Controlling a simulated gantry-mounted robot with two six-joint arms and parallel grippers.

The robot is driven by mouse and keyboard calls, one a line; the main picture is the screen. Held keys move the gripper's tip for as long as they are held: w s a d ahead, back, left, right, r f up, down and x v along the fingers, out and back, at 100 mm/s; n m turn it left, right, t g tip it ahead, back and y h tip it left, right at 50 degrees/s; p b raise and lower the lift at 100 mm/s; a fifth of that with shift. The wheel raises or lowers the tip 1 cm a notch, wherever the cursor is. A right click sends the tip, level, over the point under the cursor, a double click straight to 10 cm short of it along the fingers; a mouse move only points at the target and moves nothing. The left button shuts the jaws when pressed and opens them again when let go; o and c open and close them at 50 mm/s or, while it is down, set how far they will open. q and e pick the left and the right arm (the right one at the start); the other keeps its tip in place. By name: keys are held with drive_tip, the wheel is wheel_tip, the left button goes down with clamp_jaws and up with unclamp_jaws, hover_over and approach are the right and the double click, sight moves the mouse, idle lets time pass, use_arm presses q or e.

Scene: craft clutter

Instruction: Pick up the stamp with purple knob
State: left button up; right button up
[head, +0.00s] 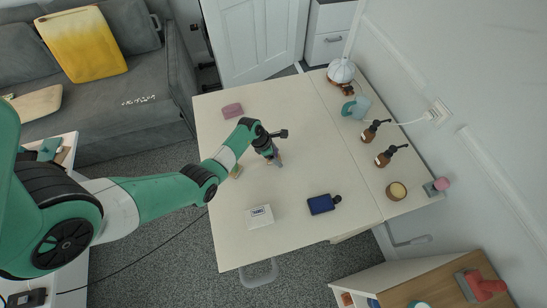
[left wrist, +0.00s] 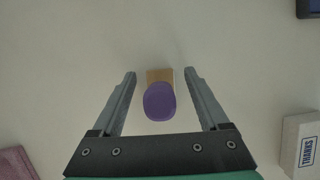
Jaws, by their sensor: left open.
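The stamp with the purple knob (left wrist: 159,101) shows in the left wrist view, with a tan wooden base (left wrist: 159,75) partly visible beyond the knob. My left gripper (left wrist: 160,72) is open, with one finger on each side of the stamp and a gap on both sides. In the head view my left gripper (head: 277,162) points down over the middle of the white table (head: 290,120). There the gripper mostly hides the stamp. My right gripper is in neither view.
A small yellowish item (head: 237,171) is beside my arm. Brown pump bottles (head: 383,158) stand along the right side.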

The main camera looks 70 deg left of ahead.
sight(277, 152)
use_arm(q)
drive_tip(key=shift+c, duration=0.3)
clamp_jaws()
drive_tip(key=shift+r, duration=0.15)
drive_tip(key=r+p, duration=0.2)
drive_tip(key=r, duration=0.1)
drive_tip(key=r+p, duration=0.1)
drive_tip(key=shift+s+d+r, duration=0.25)
drive_tip(key=shift+r, duration=0.05)
drive_tip(key=s+d+r+p, duration=0.8)
drive_tip(key=d+p, duration=0.2)
drive_tip(key=p, duration=0.4)
drive_tip(key=shift+s, duration=0.3)
drive_tip(key=shift+r, duration=0.1)
